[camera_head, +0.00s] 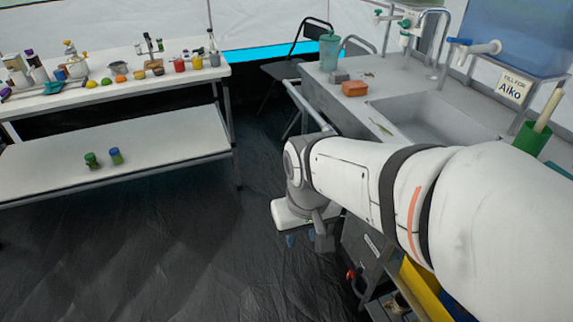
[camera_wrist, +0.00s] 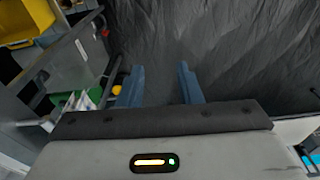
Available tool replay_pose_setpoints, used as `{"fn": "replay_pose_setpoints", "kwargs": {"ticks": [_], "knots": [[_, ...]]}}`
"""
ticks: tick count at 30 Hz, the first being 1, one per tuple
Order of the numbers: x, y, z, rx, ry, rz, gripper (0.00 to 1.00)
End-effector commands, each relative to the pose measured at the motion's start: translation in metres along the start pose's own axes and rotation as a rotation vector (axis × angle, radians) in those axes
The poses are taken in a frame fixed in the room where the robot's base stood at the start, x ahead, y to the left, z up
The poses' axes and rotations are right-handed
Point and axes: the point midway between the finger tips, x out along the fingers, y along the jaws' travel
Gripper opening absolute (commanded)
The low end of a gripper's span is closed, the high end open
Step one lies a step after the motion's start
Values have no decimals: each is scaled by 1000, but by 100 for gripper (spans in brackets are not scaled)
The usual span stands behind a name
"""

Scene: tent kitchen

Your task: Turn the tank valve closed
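A blue tank (camera_head: 515,38) stands at the upper right of the head view, with a pale spigot and a blue-handled valve (camera_head: 460,41) on its left side. I cannot tell whether this valve is open or closed. A small red fitting (camera_head: 351,274) shows low under the counter; its kind is unclear. My gripper (camera_wrist: 160,85) points down over the dark floor, in front of the counter and well away from the tank. Its two blue fingers are apart with nothing between them. The tank does not show in the wrist view.
The counter has a sink (camera_head: 440,112), an orange-brown block (camera_head: 354,88) and a green cup (camera_head: 530,138). A sign (camera_head: 514,87) hangs by the tank. Yellow bins (camera_wrist: 25,20) are under the counter. A white table (camera_head: 110,92) stands left; the floor between is clear.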

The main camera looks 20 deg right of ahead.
Motion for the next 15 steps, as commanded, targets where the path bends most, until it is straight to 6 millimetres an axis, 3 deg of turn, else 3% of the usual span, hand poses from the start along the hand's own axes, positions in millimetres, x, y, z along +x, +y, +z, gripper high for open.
{"fn": "replay_pose_setpoints", "kwargs": {"ticks": [9, 15], "knots": [[2, 1, -1, -4, -7, 4, 32], [28, 0, -17, -53, -107, 78, 32]]}}
